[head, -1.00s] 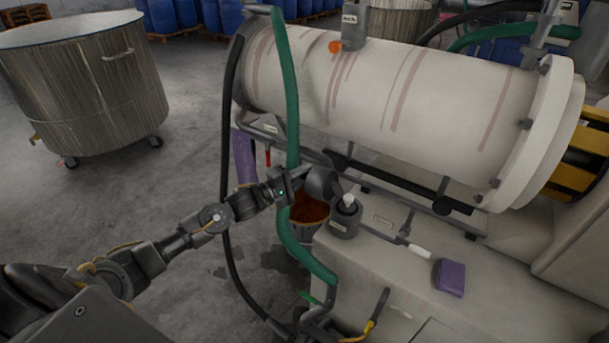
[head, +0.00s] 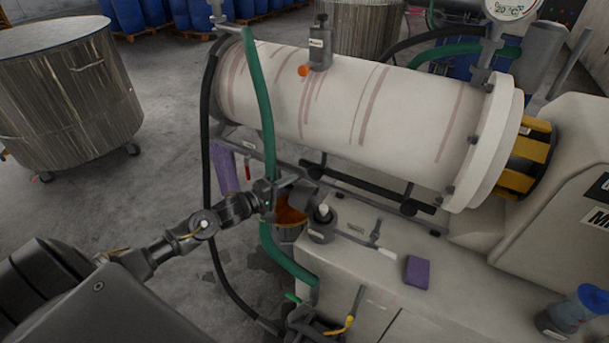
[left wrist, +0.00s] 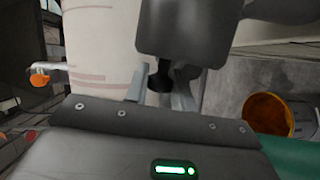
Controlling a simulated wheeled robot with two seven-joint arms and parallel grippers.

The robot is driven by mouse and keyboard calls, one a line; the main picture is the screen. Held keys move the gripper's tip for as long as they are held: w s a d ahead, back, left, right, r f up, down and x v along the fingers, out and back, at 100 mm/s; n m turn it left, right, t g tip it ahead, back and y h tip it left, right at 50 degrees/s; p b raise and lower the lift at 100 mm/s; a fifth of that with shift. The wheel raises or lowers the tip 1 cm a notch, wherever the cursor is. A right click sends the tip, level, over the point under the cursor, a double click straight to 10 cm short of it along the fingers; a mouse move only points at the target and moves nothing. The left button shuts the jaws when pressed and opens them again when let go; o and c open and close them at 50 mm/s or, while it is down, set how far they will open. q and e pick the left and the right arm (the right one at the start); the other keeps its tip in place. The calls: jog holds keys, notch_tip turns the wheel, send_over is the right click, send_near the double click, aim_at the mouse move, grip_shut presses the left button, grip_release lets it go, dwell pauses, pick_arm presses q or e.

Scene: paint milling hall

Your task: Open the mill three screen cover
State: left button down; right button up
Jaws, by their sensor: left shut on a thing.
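The mill is a long off-white cylinder (head: 340,100) with reddish streaks. My left gripper (head: 286,184) is below its near left part, just above a bucket with orange contents (head: 290,214). In the left wrist view my gripper (left wrist: 160,84) is shut on a black knob-like handle (left wrist: 160,78). The handle sits under a smooth grey block (left wrist: 188,28), which seems to be the screen cover; the same grey part (head: 303,193) is small and partly hidden in the head view. I cannot tell how far it is open. My right gripper is out of view.
A green hose (head: 262,105) and a black hose (head: 207,150) hang close to my left wrist. A grey pot (head: 322,228), a brush-like tool (head: 377,243) and a purple block (head: 416,272) lie on the base.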

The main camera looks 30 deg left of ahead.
pick_arm(q)
jog(key=shift+d+r, duration=0.1)
jog(key=shift+d, duration=0.05)
jog(key=c, duration=1.2)
grip_release()
jog(key=shift+c, duration=0.2)
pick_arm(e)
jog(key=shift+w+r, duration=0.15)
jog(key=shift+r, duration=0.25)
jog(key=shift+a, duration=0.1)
pick_arm(q)
jog(key=shift+s, duration=0.2)
jog(key=b+v, duration=0.2)
jog(key=v, duration=0.8)
jog(key=shift+s+a, duration=0.2)
jog(key=shift+s, duration=0.05)
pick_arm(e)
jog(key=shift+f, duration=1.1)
pick_arm(q)
jog(key=shift+r, duration=0.15)
